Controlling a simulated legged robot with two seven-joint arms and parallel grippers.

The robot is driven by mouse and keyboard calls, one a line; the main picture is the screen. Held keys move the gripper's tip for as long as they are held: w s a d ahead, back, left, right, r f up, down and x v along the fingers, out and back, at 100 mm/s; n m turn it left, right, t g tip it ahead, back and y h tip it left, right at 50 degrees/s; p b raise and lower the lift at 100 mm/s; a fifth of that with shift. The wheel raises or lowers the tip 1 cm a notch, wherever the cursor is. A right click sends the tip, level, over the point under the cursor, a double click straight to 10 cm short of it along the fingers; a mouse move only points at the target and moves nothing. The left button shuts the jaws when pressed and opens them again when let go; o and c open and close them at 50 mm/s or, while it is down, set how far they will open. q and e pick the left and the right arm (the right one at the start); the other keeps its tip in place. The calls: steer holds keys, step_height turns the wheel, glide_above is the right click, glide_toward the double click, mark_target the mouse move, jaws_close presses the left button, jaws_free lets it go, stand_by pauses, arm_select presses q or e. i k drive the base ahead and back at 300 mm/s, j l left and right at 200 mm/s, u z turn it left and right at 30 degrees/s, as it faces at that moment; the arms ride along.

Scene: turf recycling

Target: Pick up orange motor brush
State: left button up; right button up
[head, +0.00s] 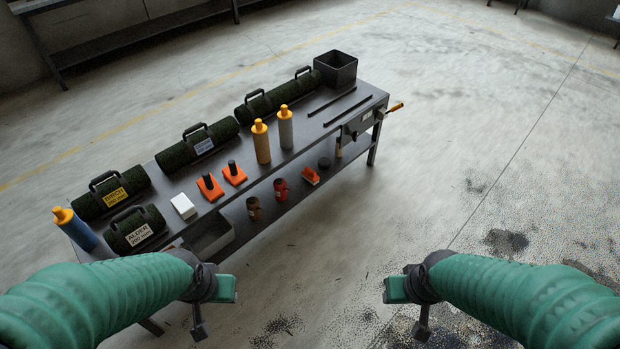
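Two orange blocks with upright black handles, (210,187) and (235,174), stand side by side on the top of the dark table (300,130). A smaller orange brush-like piece (311,176) lies on the lower shelf. I cannot tell for sure which of these is the motor brush. My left gripper (215,305) hangs in front of the table at the lower left, apart from the orange things. My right gripper (408,306) is over bare floor at the lower right. Both seem empty; their finger opening is unclear.
Dark green turf rolls with handles, one labelled BIRCH (112,193), line the table's back. Small cans (281,190) stand on the shelf. Floor at right is clear.

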mark_target(308, 173)
steer(key=z, duration=2.8)
steer(key=u, duration=2.8)
steer(key=i+l, duration=0.3)
steer(key=i, duration=0.15)
steer(key=i+l, duration=0.3)
steer(key=i, duration=0.2)
steer(key=i+l+z, duration=0.1)
steer(key=i+l, duration=0.2)
steer(key=i, duration=0.15)
steer(key=i+l, duration=0.25)
steer(key=i, duration=0.2)
steer(key=i+l, duration=0.25)
steer(key=i, duration=0.25)
steer(key=l+z, duration=0.05)
